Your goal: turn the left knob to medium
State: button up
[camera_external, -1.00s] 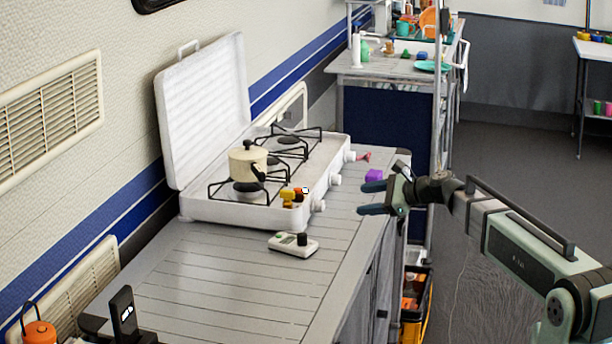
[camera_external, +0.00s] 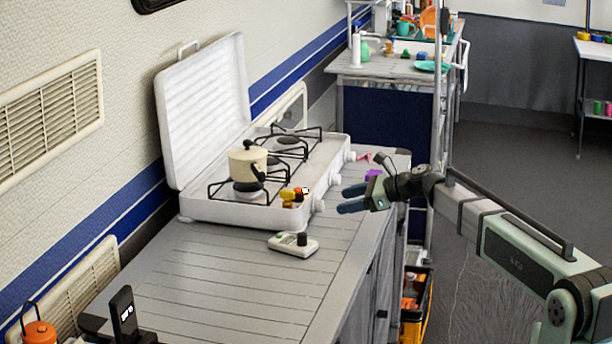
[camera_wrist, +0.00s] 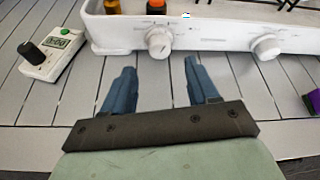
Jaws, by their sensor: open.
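The white camping stove (camera_external: 245,212) stands on the slatted counter with its lid raised. Its left knob (camera_wrist: 159,42) is white and round, on the front panel in the wrist view; it also shows in the external view (camera_external: 318,206). A second white knob (camera_wrist: 266,47) is farther right. My gripper (camera_wrist: 157,75) has two blue fingers, apart and empty. The fingertips point at the stove front, one on each side of the left knob's line, and appear short of it. In the external view my gripper (camera_external: 346,199) is just right of the left knob.
A cream pot (camera_external: 247,165) stands on a burner. Small orange and yellow items (camera_external: 292,195) sit at the stove's front corner. A white device with a black knob (camera_external: 293,244) lies on the counter. A purple block (camera_wrist: 313,102) lies to the right.

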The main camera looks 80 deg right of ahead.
aim_at(324, 206)
jog(key=x, duration=0.5)
jog(key=shift+w+d+f, duration=0.1)
jog(key=shift+w+f, duration=0.05)
jog(key=shift+w, duration=0.25)
jog(key=v, duration=1.3)
jog(key=shift+s, duration=0.35)
jog(key=s+d+f+m+g+h, duration=0.4)
jog(key=s+d+f+h, duration=0.15)
jog(key=f, duration=0.25)
jog(key=a+f+n+y, duration=0.1)
jog(key=a+f+y, duration=0.1)
jog(key=a+f, duration=0.5)
jog(key=a+f+n+g+y, duration=0.1)
jog(key=a+f+y, duration=0.2)
jog(key=a+f, duration=0.4)
jog(key=shift+w+a+f+n, duration=0.4)
jog(key=shift+f, duration=2.6)
jog(key=shift+r+y, duration=0.1)
jog(key=shift+y, duration=0.15)
